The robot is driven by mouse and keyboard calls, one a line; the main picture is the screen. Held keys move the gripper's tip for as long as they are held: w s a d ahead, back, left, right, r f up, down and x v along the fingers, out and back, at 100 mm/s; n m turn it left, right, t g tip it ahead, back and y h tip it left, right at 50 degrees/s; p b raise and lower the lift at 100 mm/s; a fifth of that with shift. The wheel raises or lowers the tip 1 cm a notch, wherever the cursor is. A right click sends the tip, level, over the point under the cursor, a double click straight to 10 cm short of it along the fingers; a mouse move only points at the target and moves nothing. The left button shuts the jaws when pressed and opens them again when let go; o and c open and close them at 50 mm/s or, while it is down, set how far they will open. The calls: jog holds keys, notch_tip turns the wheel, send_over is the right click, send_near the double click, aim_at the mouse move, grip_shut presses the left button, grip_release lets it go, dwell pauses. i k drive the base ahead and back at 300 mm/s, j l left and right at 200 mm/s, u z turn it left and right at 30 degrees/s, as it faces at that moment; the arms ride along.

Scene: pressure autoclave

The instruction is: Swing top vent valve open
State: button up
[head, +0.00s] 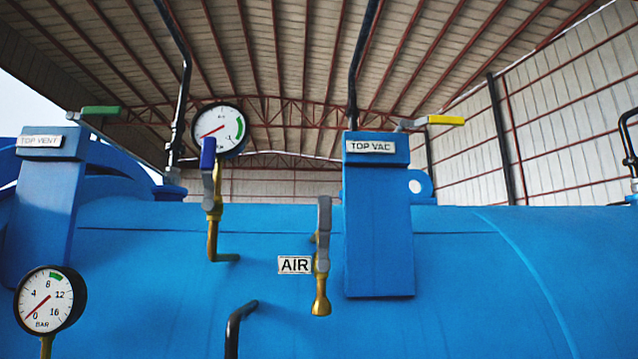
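The top vent valve has a green handle (101,111) at the upper left of the head view. The handle lies roughly level and points right from a small grey metal stem. It stands just above a blue post with a "TOP VENT" label (40,141). The valve body behind the post is mostly hidden. My gripper is not in view.
The blue autoclave shell (480,260) fills the lower view. A "TOP VAC" post (379,230) has a yellow handle (446,120). Gauges (219,129) (50,299), a blue-handled valve (208,165), a grey AIR lever (324,235) and black pipes (180,110) stick out.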

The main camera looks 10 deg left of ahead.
aim_at(86, 110)
jog(key=u, duration=1.65)
